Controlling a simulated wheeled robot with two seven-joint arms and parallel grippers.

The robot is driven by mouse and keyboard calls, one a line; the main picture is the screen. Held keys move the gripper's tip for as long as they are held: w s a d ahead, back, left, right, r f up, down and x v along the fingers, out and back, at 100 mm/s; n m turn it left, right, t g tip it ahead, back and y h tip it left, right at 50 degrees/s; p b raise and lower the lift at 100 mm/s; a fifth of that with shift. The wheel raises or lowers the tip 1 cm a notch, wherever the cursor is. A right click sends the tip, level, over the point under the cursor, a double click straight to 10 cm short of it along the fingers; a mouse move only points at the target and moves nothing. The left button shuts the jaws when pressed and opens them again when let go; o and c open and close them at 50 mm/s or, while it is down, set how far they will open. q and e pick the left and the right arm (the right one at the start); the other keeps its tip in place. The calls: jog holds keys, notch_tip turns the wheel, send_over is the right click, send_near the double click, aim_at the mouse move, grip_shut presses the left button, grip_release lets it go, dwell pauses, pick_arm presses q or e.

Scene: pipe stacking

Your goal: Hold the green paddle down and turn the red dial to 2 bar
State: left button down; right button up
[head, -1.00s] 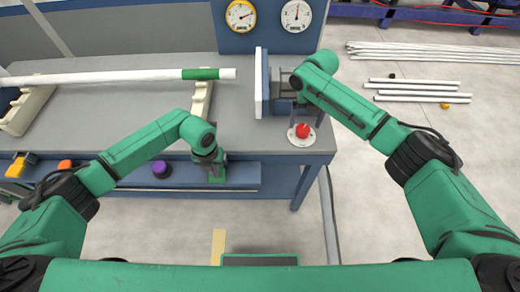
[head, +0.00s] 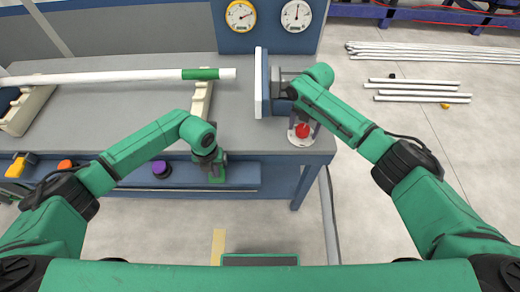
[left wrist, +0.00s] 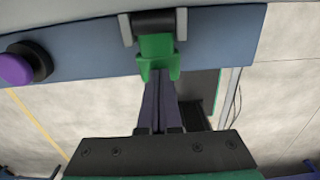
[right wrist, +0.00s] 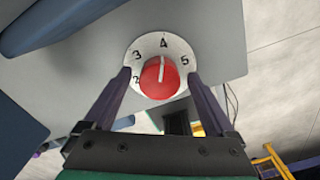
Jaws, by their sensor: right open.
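The red dial (head: 302,131) sits on a white numbered plate at the bench's front right corner. In the right wrist view the red dial (right wrist: 160,78) has its white mark pointing up near the 4. My right gripper (right wrist: 158,82) is open, its fingers on either side of the dial; contact is not clear. The green paddle (head: 217,172) is on the bench's front rail, and it also shows in the left wrist view (left wrist: 158,52). My left gripper (left wrist: 164,82) has its fingers together, with the tips at the paddle's edge.
A yellow gauge (head: 241,16) and a white gauge (head: 296,16) stand at the back. A white pipe with a green band (head: 130,77) lies across the bench. A purple knob (head: 161,168) and an orange one (head: 66,165) are on the front rail.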

jog(key=shift+f, duration=0.6)
jog(key=shift+s+f, duration=0.1)
